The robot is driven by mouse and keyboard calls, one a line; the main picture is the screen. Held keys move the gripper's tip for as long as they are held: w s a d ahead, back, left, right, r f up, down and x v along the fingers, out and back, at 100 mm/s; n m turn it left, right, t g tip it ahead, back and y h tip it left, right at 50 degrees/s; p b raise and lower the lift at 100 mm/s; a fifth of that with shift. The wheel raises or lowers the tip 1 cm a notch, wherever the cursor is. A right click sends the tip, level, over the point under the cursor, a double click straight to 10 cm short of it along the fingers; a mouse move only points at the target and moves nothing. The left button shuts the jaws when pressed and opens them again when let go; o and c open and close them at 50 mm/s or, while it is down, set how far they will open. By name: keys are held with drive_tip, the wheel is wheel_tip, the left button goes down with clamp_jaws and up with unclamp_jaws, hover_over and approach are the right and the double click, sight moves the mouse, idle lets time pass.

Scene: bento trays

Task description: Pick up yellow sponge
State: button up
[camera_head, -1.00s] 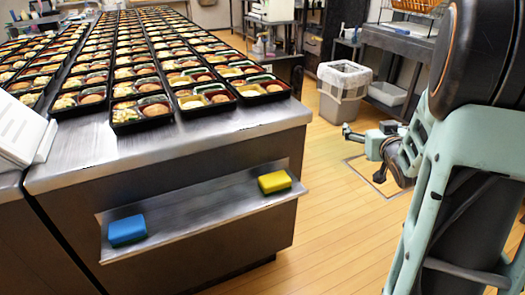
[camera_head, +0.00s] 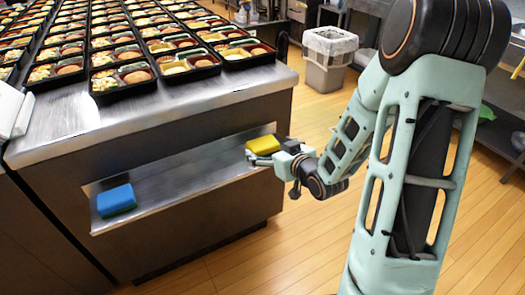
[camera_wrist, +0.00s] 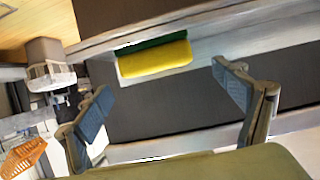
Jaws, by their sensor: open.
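The yellow sponge (camera_head: 263,145) lies near the right end of a metal shelf on the front of the steel counter. In the wrist view the yellow sponge (camera_wrist: 154,60) shows a dark green layer and lies ahead of the fingers, towards the upper middle. My gripper (camera_head: 267,158) is at the sponge's near right side in the head view. In the wrist view my gripper (camera_wrist: 165,95) is open, its two fingers wide apart, with nothing between the pads. The head view does not show clearly whether a finger touches the sponge.
A blue sponge (camera_head: 116,200) lies at the left end of the same shelf (camera_head: 185,180). Rows of bento trays (camera_head: 188,64) cover the steel counter (camera_head: 150,110) above. A bin (camera_head: 327,60) stands on the wooden floor behind. The shelf between the sponges is clear.

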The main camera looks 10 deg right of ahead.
sight(265, 145)
drive_tip(key=b+x, duration=0.2)
drive_tip(key=x, duration=0.3)
drive_tip(key=shift+d+f, duration=0.1)
drive_tip(key=shift+f, duration=0.1)
drive_tip(key=shift+w, duration=0.3)
drive_tip(key=shift+c, duration=0.3)
drive_tip(key=c, duration=1)
